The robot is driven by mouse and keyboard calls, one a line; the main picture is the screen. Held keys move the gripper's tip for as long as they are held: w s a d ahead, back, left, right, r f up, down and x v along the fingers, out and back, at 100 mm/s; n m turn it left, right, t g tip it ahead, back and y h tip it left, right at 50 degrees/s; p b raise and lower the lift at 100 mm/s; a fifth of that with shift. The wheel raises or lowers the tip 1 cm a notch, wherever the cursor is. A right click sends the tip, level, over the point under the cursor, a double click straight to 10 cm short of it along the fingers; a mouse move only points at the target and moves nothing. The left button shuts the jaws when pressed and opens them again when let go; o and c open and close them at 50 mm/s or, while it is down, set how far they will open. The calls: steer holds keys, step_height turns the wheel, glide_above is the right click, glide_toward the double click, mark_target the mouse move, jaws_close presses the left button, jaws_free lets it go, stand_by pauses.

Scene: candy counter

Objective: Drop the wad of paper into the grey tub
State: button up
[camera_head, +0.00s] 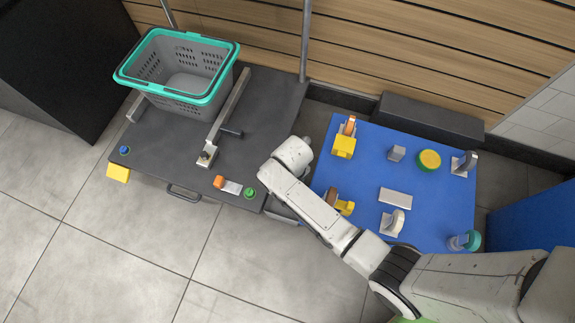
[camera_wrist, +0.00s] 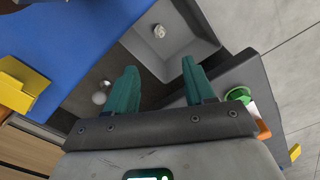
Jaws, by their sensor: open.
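A grey tub (camera_wrist: 190,58) with sloping walls shows at the top of the wrist view. A small whitish crumpled wad (camera_wrist: 159,31), which looks like paper, lies inside it on its floor. My gripper (camera_wrist: 160,67) is open, with its two teal fingers spread apart and nothing between them. The fingertips point toward the tub's near side, and the wad is beyond them, apart from both. In the head view my arm hides the gripper and most of the tub.
Two pale round things (camera_wrist: 99,97) lie on a dark surface beside the tub. A blue table (camera_head: 365,180) holds several small objects at right. A dark counter (camera_head: 270,95) at left bears a teal-rimmed basket (camera_head: 215,92), an orange-and-white item (camera_head: 228,186) and a green button (camera_head: 250,192).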

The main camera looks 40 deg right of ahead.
steer(key=shift+r+p, duration=0.6)
steer(key=shift+r, duration=1.05)
